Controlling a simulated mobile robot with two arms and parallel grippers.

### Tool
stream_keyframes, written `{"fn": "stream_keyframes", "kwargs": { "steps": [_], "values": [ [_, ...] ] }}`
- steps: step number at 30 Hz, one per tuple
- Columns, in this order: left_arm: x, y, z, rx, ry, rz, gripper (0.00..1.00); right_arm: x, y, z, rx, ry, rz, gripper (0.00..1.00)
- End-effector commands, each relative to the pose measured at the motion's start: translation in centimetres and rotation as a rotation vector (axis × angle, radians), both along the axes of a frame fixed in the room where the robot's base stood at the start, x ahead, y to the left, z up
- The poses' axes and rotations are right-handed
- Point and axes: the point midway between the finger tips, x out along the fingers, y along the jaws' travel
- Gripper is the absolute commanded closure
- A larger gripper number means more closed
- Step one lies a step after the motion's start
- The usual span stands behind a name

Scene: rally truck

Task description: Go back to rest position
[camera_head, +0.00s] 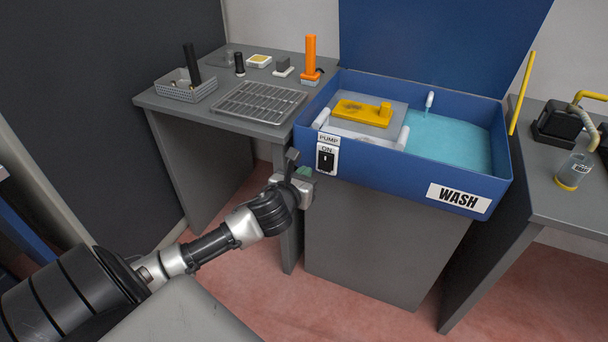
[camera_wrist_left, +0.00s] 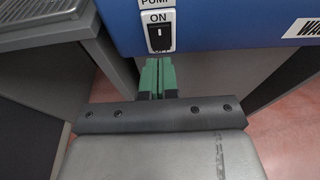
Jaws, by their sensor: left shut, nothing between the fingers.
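My left gripper (camera_head: 305,172) is in front of the blue wash basin (camera_head: 408,170), just below and left of the pump switch (camera_head: 326,158). In the left wrist view its green fingers (camera_wrist_left: 157,78) are together with nothing between them, below the switch (camera_wrist_left: 159,32), which is marked ON. I cannot tell whether the fingers touch the basin. My left arm (camera_head: 215,240) reaches out from the lower left. My right gripper is not in view.
A yellow part (camera_head: 362,112) lies on a grey plate in the basin beside blue liquid (camera_head: 450,140). A grey table (camera_head: 150,101) at left holds a rack (camera_head: 258,102), a basket (camera_head: 185,90) and an orange tool (camera_head: 310,58). A bottle (camera_head: 572,172) stands at right. Reddish floor (camera_head: 270,310) is open in front.

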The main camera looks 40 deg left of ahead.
Motion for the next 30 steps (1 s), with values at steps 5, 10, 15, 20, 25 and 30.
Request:
{"fn": "stream_keyframes", "kwargs": {
  "steps": [5, 10, 15, 20, 25, 30],
  "values": [
    [0.0, 0.0, 0.0, 0.000, 0.000, 0.000, 1.00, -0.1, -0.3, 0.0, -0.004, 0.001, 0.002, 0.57],
    [0.0, 0.0, 0.0, 0.000, 0.000, 0.000, 1.00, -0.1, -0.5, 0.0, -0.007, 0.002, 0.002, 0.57],
    [0.0, 0.1, -0.7, -0.023, 0.009, 0.009, 1.00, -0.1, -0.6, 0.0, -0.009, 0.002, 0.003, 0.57],
    [-0.7, 1.1, -6.9, -0.257, 0.077, 0.097, 1.00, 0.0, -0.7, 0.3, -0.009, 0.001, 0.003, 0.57],
    [-4.4, 1.5, -19.0, -0.712, 0.181, 0.335, 1.00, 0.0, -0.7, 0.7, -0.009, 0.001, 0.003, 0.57],
    [-11.1, 0.2, -30.1, -1.131, 0.245, 0.658, 1.00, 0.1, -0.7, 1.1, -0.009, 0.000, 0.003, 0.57]
  ]
}}
